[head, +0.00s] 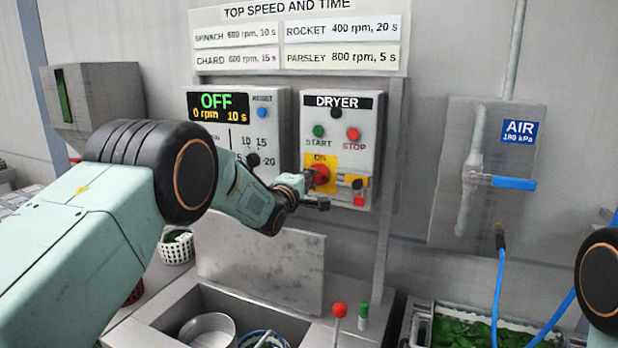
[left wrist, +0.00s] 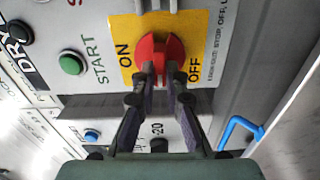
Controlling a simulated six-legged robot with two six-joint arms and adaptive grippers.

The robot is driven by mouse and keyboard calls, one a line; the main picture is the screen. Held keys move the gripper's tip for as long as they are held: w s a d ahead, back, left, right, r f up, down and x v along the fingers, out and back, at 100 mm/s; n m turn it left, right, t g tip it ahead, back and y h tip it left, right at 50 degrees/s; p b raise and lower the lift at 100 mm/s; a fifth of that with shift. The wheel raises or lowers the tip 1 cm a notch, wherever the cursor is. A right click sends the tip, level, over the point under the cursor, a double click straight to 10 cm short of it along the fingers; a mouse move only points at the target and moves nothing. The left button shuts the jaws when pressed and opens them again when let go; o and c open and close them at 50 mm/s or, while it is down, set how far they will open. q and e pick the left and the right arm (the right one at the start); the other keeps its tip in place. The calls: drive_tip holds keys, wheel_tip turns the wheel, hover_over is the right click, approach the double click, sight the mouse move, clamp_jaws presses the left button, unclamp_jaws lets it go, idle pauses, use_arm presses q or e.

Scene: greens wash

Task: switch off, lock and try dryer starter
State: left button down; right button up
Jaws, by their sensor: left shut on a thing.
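The dryer starter (head: 367,122) is a grey wall box with a green START button (head: 319,131) and a red STOP button (head: 353,134). Its red rotary switch (head: 320,175) sits on a yellow plate marked ON and OFF; the left wrist view shows the red knob (left wrist: 152,47) close up. My left gripper (head: 306,183) is shut on this knob, with its fingertips (left wrist: 161,78) on either side of the grip. I cannot tell which mark the knob points to. My right gripper is out of view.
A display box (head: 271,103) reading OFF, 0 rpm, stands left of the starter.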

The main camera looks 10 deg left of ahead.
use_arm(q)
drive_tip(key=shift+n, duration=0.3)
idle(0.4)
drive_tip(key=c, duration=1.4)
unclamp_jaws()
drive_tip(key=s, duration=0.4)
drive_tip(key=s+a, duration=0.1)
drive_tip(key=s, duration=0.3)
drive_tip(key=s+a, duration=0.1)
drive_tip(key=s, duration=0.2)
drive_tip(key=shift+s+a, duration=0.15)
drive_tip(key=shift+s, duration=0.25)
drive_tip(key=shift+w, duration=0.1)
